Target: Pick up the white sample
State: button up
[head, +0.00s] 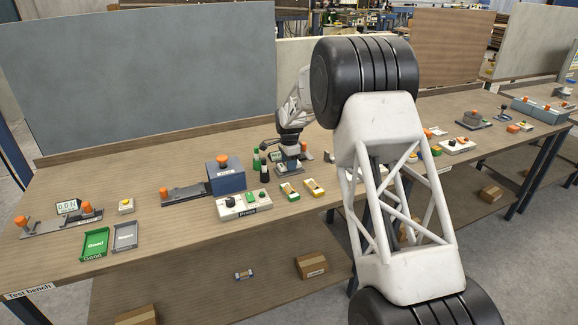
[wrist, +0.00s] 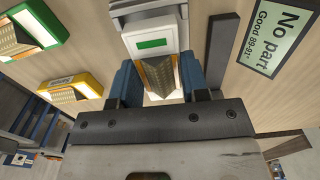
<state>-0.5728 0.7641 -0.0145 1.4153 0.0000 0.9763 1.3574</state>
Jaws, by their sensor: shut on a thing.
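In the head view my gripper (head: 290,153) is low over the bench, behind the green and yellow samples; the white sample is too small and hidden to make out there.
A green sample (wrist: 20,40) and a yellow sample (wrist: 80,84) lie to the left. A display reading "No part" (wrist: 276,32) stands at the right, beside a dark grey bar (wrist: 221,50).

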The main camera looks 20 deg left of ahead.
notch_tip(320, 180, up, 2)
jog(key=shift+s+d+r, duration=0.15)
jog(key=shift+s+r, duration=0.05)
jog(key=shift+s, duration=0.05)
jog(key=s+d, duration=0.2)
jog(key=s, duration=0.2)
jog(key=s+d+r, duration=0.1)
jog(key=s+d, duration=0.2)
jog(key=s, duration=0.1)
jog(key=s+d, duration=0.3)
jog(key=s, duration=0.2)
jog(key=shift+d+r, duration=0.1)
jog(key=shift+r, duration=0.05)
dwell(0.6)
jog(key=s+d, duration=0.3)
jog(key=d, duration=1.2)
jog(key=shift+s+d, duration=0.2)
jog(key=shift+w, duration=0.1)
jog(key=w+a, duration=0.2)
jog(key=w, duration=0.2)
jog(key=w+a+f, duration=0.1)
jog(key=w+a, duration=0.1)
jog(key=w, duration=0.3)
jog(key=w+a, duration=0.2)
jog(key=w, duration=0.3)
jog(key=shift+w+a+f, duration=0.2)
jog(key=shift+a+f, duration=0.1)
jog(key=shift+f, duration=0.1)
